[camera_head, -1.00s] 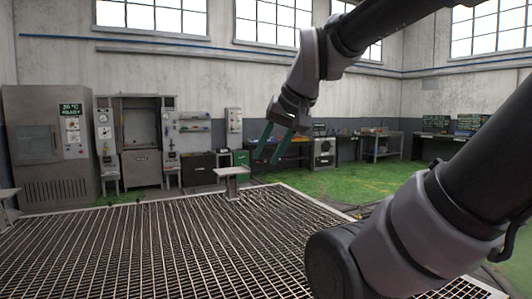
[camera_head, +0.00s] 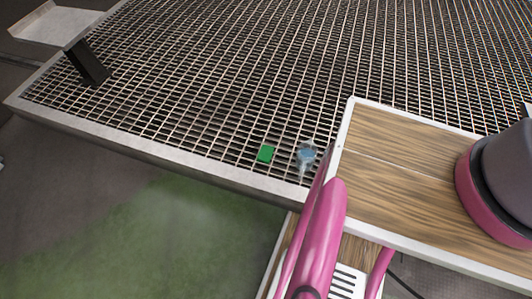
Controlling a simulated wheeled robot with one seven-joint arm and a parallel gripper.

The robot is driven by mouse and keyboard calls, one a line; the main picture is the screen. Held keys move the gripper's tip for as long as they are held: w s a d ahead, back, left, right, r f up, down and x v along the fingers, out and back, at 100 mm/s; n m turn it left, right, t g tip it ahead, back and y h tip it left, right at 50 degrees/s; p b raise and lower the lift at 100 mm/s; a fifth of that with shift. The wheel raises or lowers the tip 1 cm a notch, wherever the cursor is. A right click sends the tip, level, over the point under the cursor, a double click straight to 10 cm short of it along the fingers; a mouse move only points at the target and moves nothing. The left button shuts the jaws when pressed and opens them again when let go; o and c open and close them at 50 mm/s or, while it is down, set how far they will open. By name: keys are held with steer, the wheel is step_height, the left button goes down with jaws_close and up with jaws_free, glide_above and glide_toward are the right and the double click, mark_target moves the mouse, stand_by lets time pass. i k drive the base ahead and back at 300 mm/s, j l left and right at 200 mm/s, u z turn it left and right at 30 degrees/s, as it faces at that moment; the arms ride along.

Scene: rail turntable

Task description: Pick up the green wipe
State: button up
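The green wipe (camera_head: 266,153) is a small flat green piece lying on the metal grating, close to its light metal border. My gripper is not in view now, so its fingers and what they hold cannot be seen.
A small clear bluish object (camera_head: 306,156) sits on the grating (camera_head: 215,70) just right of the wipe. A light metal border (camera_head: 150,146) edges the grating. A post with a pale flat plate (camera_head: 58,25) stands at the far left corner. Bare grating lies behind the wipe.

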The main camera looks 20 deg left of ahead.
mark_target(265, 155)
steer(key=k+l, duration=0.25)
steer(key=k, duration=0.25)
steer(key=k+l, duration=0.25)
steer(key=k, duration=0.3)
steer(key=k+l+u, duration=0.1)
steer(key=k+l, duration=0.15)
steer(key=k, duration=0.25)
steer(key=i+j+z, duration=0.15)
steer(key=j, duration=0.3)
steer(key=i+j+z, duration=0.15)
steer(key=j, duration=0.35)
steer(key=i+j+z, duration=0.1)
steer(key=i+j, duration=0.15)
steer(key=j, duration=0.25)
steer(key=i+j+z, duration=0.15)
steer(key=j, duration=0.4)
steer(key=i+j+z, duration=0.15)
steer(key=j, duration=0.35)
steer(key=j+z, duration=0.15)
steer(key=j, duration=0.4)
steer(key=i, duration=0.05)
